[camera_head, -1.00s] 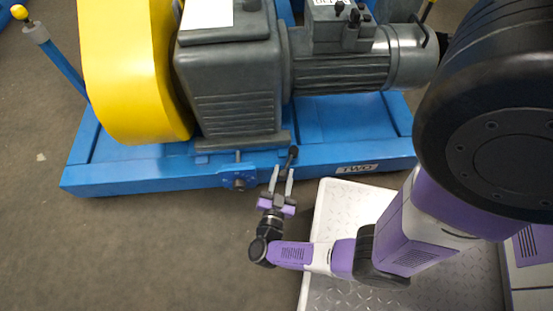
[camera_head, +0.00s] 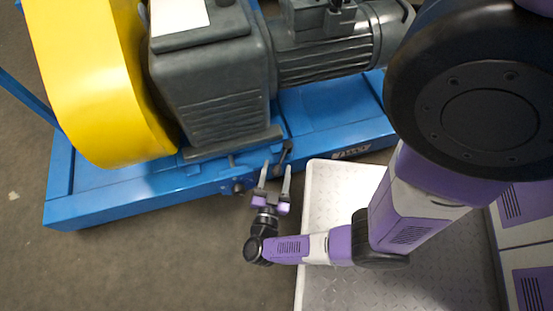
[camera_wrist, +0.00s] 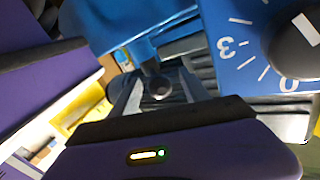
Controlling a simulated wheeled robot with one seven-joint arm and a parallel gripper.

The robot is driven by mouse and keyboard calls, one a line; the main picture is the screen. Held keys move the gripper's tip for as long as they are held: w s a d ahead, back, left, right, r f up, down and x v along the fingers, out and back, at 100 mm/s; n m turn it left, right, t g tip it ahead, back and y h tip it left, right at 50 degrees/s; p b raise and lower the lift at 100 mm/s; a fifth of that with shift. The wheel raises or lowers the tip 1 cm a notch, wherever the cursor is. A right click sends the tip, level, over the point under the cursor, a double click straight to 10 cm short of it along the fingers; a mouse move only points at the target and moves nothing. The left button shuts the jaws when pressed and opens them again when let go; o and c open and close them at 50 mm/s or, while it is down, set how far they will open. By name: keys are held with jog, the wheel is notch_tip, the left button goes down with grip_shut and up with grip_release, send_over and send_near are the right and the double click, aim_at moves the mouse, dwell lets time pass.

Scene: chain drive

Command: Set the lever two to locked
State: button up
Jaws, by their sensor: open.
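A small lever with a dark knob (camera_head: 286,149) stands at the front edge of the blue base (camera_head: 130,190), left of a label (camera_head: 350,153) too blurred to read now. My gripper (camera_head: 276,166) is open at the front edge, its fingers pointing at the machine. In the head view the lever is just beyond the fingertips, towards the right one. In the wrist view a round dark knob (camera_wrist: 160,88) shows between the spread fingers; contact cannot be told. The lever's locked mark is not visible.
A dial (camera_wrist: 300,45) with printed numbers is close on the right in the wrist view; its dark knob (camera_head: 238,187) shows left of my gripper. The yellow guard (camera_head: 95,90), grey gearbox (camera_head: 215,100) and motor (camera_head: 325,58) stand above. Floor at front left is clear.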

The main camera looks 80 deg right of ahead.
jog(key=a, duration=0.7)
jog(key=shift+w+a+b, duration=0.15)
jog(key=shift+a+b, duration=0.2)
jog(key=shift+a, duration=0.05)
